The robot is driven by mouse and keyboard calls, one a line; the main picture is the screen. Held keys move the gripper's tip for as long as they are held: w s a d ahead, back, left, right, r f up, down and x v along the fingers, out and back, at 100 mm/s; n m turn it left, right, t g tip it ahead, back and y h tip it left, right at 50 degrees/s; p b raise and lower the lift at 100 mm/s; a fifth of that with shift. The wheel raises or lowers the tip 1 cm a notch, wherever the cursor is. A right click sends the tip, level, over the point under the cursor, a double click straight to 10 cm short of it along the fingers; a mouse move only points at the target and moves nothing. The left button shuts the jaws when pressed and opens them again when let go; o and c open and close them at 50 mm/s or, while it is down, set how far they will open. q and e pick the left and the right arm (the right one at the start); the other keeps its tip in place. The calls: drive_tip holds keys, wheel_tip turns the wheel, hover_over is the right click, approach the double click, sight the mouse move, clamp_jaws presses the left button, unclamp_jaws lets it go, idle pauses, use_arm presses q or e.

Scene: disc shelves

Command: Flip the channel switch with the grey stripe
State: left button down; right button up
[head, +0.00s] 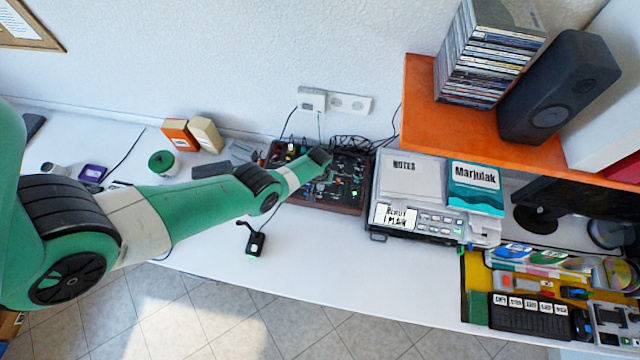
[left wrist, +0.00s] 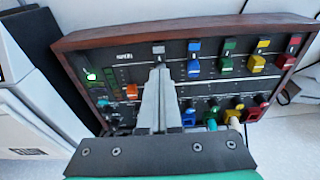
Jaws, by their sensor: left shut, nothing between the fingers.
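The switch panel (head: 342,208) is a dark board in a brown wooden frame on the desk. It fills much of the left wrist view, with its frame (left wrist: 190,27) along the top. A grey stripe (left wrist: 158,48) marks one channel in the upper row, left of the blue stripe (left wrist: 194,46). My left gripper (head: 322,158) is over the panel. In the left wrist view its fingers (left wrist: 160,72) are shut and empty, tips just below the grey stripe. They hide the grey channel's switch, so I cannot tell its position or any contact. My right gripper is not in view.
Blue, green (left wrist: 228,44), yellow and red (left wrist: 294,40) channels stand close on the right, with an orange switch (left wrist: 131,91) on the left. Knobs fill the lower row. A grey device with notes (head: 410,178) stands right of the panel.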

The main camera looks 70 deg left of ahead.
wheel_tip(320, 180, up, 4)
drive_tip(key=p, duration=0.3)
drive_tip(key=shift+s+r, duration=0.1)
idle(0.5)
